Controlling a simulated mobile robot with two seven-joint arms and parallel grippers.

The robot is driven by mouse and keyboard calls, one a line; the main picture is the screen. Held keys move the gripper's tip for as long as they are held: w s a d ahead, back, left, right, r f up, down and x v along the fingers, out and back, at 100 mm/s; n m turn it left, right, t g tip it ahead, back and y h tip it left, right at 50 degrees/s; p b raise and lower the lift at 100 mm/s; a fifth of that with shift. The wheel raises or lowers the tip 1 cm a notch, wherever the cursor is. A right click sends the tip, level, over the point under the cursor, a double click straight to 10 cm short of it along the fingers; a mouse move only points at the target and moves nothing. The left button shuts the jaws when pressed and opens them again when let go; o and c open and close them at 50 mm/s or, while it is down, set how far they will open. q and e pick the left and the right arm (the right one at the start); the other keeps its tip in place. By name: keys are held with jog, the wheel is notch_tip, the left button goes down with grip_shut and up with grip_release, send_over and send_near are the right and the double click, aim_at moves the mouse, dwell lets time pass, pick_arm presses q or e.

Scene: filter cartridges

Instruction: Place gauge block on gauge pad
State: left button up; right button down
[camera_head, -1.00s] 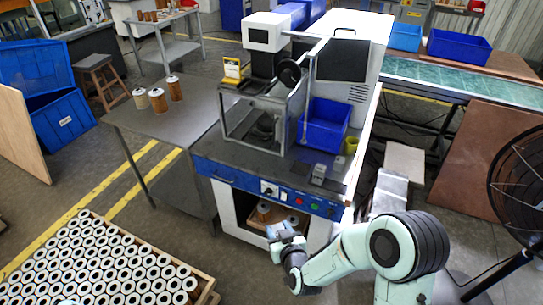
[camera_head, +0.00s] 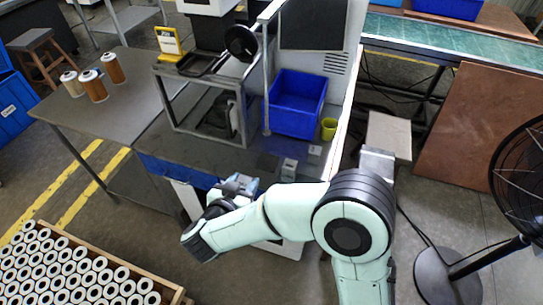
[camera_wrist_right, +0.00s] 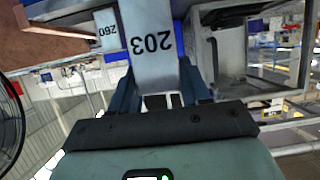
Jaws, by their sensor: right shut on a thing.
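My right gripper (camera_head: 238,184) is in front of the machine bench, near its front edge. In the right wrist view the gripper (camera_wrist_right: 158,82) is shut on a grey gauge block (camera_wrist_right: 152,40) marked 203, with a finger on each side. A second grey block (camera_wrist_right: 107,29), marked 260, shows beyond it. In the head view two small grey blocks (camera_head: 289,170) (camera_head: 314,151) stand on the bench top. A dark flat square (camera_head: 268,163) beside them may be the gauge pad; I cannot tell for sure. My left gripper is out of view.
A blue bin (camera_head: 297,104) and a yellow-green cup (camera_head: 328,128) stand on the bench, beside a metal-framed fixture (camera_head: 205,110). A crate of cartridges (camera_head: 70,270) is at lower left. A fan (camera_head: 520,180) stands at right.

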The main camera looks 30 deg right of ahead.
jog(key=shift+d, duration=0.15)
jog(key=r+x, duration=0.1)
jog(key=x, duration=0.4)
jog(key=d+r+x, duration=0.1)
jog(key=x, duration=0.5)
jog(key=r+x, duration=0.1)
jog(key=x, duration=0.5)
jog(key=shift+w+d+r+b, duration=0.25)
jog(key=shift+w+d+b, duration=0.1)
jog(key=shift+w, duration=0.1)
jog(key=shift+f, duration=0.1)
jog(key=shift+f, duration=0.2)
jog(key=c, duration=0.5)
grip_release()
jog(key=shift+a, duration=0.1)
